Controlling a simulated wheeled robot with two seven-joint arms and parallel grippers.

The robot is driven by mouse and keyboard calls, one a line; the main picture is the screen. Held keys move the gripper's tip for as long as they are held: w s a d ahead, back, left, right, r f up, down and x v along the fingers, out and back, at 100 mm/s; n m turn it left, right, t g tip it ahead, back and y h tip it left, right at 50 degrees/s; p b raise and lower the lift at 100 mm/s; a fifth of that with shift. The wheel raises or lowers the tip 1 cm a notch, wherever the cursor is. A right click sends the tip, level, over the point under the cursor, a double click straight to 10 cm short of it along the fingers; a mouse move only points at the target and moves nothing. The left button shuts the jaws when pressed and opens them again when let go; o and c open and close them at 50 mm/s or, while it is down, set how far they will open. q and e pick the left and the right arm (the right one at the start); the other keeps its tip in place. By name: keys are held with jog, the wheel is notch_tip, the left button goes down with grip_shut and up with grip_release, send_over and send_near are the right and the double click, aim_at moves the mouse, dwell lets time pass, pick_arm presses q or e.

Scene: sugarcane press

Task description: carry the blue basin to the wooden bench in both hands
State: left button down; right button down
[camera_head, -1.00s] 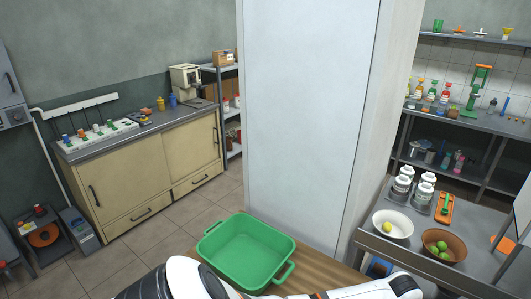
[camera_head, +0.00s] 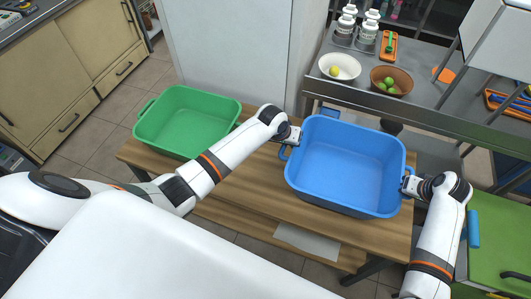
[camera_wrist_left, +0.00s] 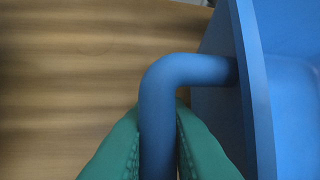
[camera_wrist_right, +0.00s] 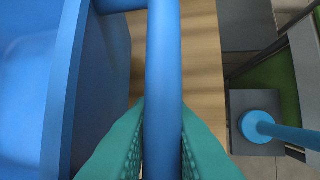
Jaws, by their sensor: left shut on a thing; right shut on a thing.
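The blue basin (camera_head: 345,165) is over the right part of the wooden bench (camera_head: 265,195) in the head view, and it looks empty. I cannot tell whether it rests on the wood or hangs just above it. My left gripper (camera_head: 288,142) is shut on its left handle; in the left wrist view the green fingers (camera_wrist_left: 158,150) are on both sides of the blue handle (camera_wrist_left: 185,75). My right gripper (camera_head: 410,186) is shut on its right handle; in the right wrist view the fingers (camera_wrist_right: 163,150) close around the handle bar (camera_wrist_right: 164,70).
A green basin (camera_head: 185,120) sits on the bench's left end, behind my left arm. A grey table with a white bowl (camera_head: 340,67) and a brown bowl (camera_head: 391,80) stands behind the blue basin. A green surface (camera_head: 500,240) is at the right.

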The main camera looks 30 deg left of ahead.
pick_arm(q)
jog(key=shift+a+f, duration=0.1)
pick_arm(e)
jog(key=shift+d+f, duration=0.15)
